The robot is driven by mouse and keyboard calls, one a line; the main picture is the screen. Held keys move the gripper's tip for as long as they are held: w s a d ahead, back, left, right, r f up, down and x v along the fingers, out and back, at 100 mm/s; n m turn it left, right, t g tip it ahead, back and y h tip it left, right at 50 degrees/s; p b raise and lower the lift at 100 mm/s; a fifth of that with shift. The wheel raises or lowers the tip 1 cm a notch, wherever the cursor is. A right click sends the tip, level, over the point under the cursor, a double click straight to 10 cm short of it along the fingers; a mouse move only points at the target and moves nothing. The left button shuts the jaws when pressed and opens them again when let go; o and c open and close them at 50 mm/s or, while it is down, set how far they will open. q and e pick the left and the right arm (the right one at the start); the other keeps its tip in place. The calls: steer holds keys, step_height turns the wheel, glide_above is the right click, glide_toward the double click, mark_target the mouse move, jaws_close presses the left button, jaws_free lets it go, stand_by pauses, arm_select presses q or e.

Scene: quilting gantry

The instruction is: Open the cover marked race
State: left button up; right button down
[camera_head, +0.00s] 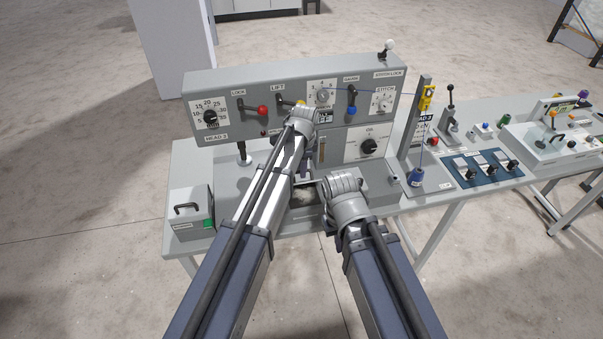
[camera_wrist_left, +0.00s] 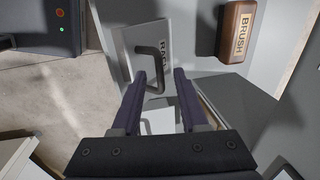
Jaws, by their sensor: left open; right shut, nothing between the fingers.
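The cover marked race (camera_wrist_left: 128,42) is a light grey plate with a black bar handle (camera_wrist_left: 151,62) in the left wrist view. Its lettering is partly hidden behind the handle. My left gripper (camera_wrist_left: 160,76) is open, with its two fingertips on either side of the handle's near end and not closed on it. In the head view my left gripper (camera_head: 304,168) points down in front of the machine, and my arms hide most of the cover there. My right gripper (camera_head: 328,221) is shut and empty, low at the front, mostly hidden behind its own wrist.
A brown block marked brush (camera_wrist_left: 238,32) lies right of the cover. The grey control panel (camera_head: 240,88) with knobs and levers stands behind my grippers. A grey box with a black handle (camera_head: 191,224) stands at the table's left end. Small fixtures fill the right side.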

arm_select(q)
steer(key=shift+f, duration=0.15)
jaws_close()
steer(key=shift+w, duration=0.15)
stand_by(1.3)
